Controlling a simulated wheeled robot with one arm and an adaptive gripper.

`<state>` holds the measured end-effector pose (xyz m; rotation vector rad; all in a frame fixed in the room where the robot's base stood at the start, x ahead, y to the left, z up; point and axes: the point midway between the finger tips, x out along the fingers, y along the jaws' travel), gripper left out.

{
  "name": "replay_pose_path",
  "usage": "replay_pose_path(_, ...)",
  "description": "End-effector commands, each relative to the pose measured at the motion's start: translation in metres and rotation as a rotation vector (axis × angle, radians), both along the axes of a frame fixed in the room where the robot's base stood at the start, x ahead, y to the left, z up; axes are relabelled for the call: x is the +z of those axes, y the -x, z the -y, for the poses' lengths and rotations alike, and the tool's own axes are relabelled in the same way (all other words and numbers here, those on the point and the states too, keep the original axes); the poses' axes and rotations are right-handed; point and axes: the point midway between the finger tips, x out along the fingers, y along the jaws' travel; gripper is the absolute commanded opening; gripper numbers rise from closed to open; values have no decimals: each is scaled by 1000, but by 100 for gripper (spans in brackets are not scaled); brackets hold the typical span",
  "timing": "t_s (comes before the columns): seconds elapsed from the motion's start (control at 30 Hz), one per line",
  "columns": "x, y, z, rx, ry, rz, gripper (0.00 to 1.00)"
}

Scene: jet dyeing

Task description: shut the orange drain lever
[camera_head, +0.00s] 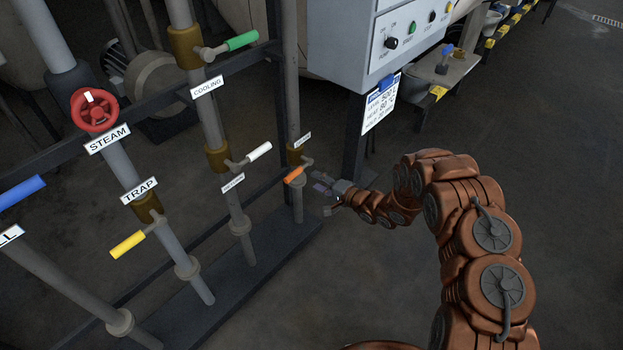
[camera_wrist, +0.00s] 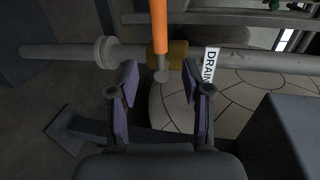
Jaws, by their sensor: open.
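The orange drain lever (camera_head: 294,175) is on the rightmost vertical pipe, low down near its brass valve body (camera_head: 295,155). In the head view it sticks out to the left and slightly down from its pivot. In the wrist view the orange lever (camera_wrist: 159,26) runs up out of the top edge, across the pipe, with its pivot end beside the brass body (camera_wrist: 178,54). My gripper (camera_head: 322,196) is just right of the lever and apart from it. In the wrist view my gripper (camera_wrist: 164,80) is open and empty, its fingers either side of the lever's pivot end.
A white DRAIN label (camera_wrist: 210,64) is right of the valve. A grey control box (camera_head: 390,45) stands above my gripper on a dark post. Open floor lies to the right.

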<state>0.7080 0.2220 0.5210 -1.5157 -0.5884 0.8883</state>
Motion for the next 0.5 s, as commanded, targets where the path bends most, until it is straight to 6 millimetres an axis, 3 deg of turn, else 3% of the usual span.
replay_pose_path(0.2, 4, 9, 13, 0, -1, 2, 49)
replay_pose_path(0.5, 4, 10, 15, 0, -1, 2, 49)
